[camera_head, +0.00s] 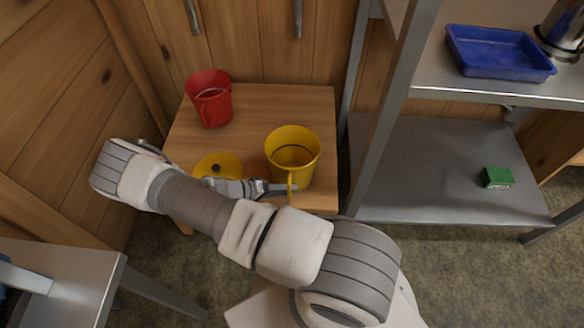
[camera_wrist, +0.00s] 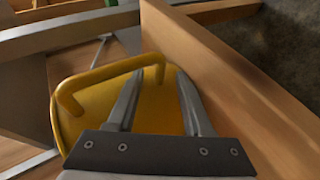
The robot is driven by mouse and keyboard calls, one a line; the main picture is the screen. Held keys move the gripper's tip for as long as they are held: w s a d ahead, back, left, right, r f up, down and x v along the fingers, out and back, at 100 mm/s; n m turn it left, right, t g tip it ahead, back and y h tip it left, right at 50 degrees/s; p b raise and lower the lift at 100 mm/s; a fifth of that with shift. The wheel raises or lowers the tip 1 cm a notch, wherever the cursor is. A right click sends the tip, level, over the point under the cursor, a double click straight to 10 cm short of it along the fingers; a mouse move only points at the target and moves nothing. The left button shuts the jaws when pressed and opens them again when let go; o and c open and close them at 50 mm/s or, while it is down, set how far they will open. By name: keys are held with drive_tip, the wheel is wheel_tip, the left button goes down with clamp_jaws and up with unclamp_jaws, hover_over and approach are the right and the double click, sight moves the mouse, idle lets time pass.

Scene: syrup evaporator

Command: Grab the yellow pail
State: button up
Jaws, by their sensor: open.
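The yellow pail (camera_head: 292,152) stands upright on the small wooden table, towards its right front, with a handle on its near side. In the wrist view the pail (camera_wrist: 92,98) fills the middle, and its yellow handle (camera_wrist: 100,82) reaches across towards my fingertips. My gripper (camera_head: 283,189) is at the pail's near side, close to the handle.
A red pail (camera_head: 210,100) stands at the table's back left. A yellow lid-like disc (camera_head: 218,166) lies left of the yellow pail, partly behind my arm. A metal shelf (camera_head: 440,150) at right holds a blue tray (camera_head: 498,58) and green block (camera_head: 497,177).

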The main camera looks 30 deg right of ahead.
clamp_jaws()
idle(1.4)
